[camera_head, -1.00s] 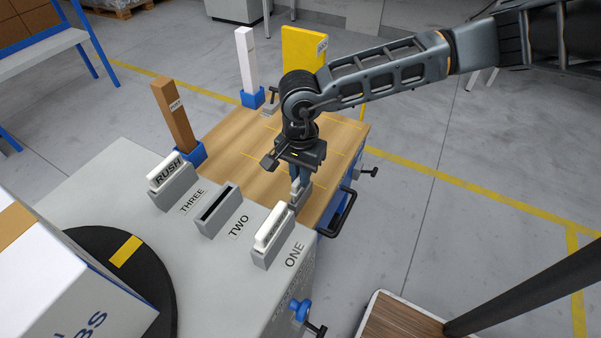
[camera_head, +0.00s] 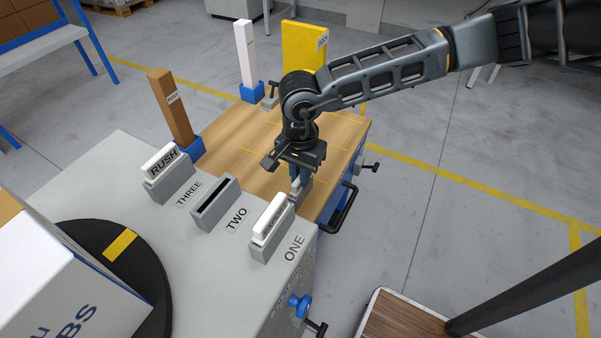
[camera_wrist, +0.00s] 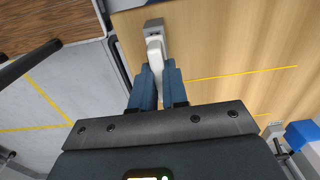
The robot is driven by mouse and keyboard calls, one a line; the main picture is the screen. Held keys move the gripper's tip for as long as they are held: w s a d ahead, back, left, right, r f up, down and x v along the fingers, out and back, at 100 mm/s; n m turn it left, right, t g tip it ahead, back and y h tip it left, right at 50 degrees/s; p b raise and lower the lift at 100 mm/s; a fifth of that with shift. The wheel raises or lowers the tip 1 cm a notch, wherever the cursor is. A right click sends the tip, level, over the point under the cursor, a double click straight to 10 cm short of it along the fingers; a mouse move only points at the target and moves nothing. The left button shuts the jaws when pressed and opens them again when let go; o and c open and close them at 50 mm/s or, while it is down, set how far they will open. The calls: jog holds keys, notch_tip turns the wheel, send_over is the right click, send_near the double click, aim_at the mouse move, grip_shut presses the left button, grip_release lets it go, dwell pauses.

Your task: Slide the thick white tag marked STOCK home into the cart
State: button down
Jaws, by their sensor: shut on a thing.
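My gripper (camera_head: 298,184) is over the near right corner of the wooden-topped cart (camera_head: 232,130). It is shut on a thick white tag, seen between the fingertips in the wrist view (camera_wrist: 154,50). The tag's far end meets a grey holder (camera_wrist: 153,25) on the cart top; how deep it sits is hidden. No lettering shows on the held tag, so STOCK cannot be read. Another white tag (camera_head: 271,217) stands in the grey slot marked ONE, its lettering unclear.
A grey bench (camera_head: 120,190) adjoins the cart. Slot TWO (camera_head: 215,204) is empty; slot THREE holds a white RUSH tag (camera_head: 161,160). Brown (camera_head: 171,108), white (camera_head: 246,55) and yellow (camera_head: 303,48) upright boards stand at the cart's edges. A black handle (camera_head: 344,208) projects at right.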

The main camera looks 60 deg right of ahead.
jog(key=shift+f, duration=0.15)
jog(key=c, duration=1.1)
grip_release()
jog(key=shift+r, duration=3.9)
